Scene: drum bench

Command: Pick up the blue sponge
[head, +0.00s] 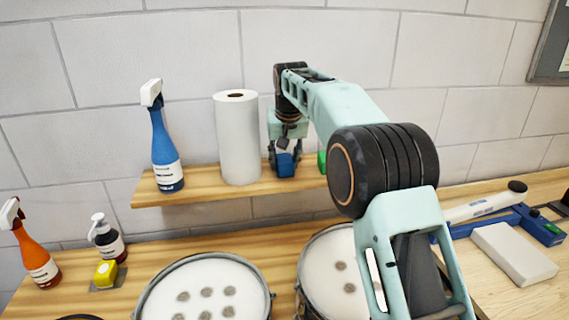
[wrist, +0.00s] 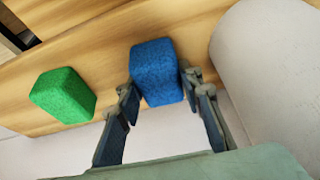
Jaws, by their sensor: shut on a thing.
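The blue sponge (wrist: 157,72) is a small speckled block between the two fingers of my gripper (wrist: 160,85) in the wrist view. The fingers are shut on its sides. In the head view the sponge (head: 286,164) shows at the wooden shelf, just right of the paper towel roll, with my gripper (head: 285,152) coming down on it from above. Whether the sponge rests on the shelf or is slightly raised I cannot tell.
A green sponge (wrist: 64,95) lies beside it on the shelf (head: 205,189). The white paper roll (head: 238,140) stands close on the other side, with a blue spray bottle (head: 165,145) further left. Two drums (head: 200,289) sit below on the bench.

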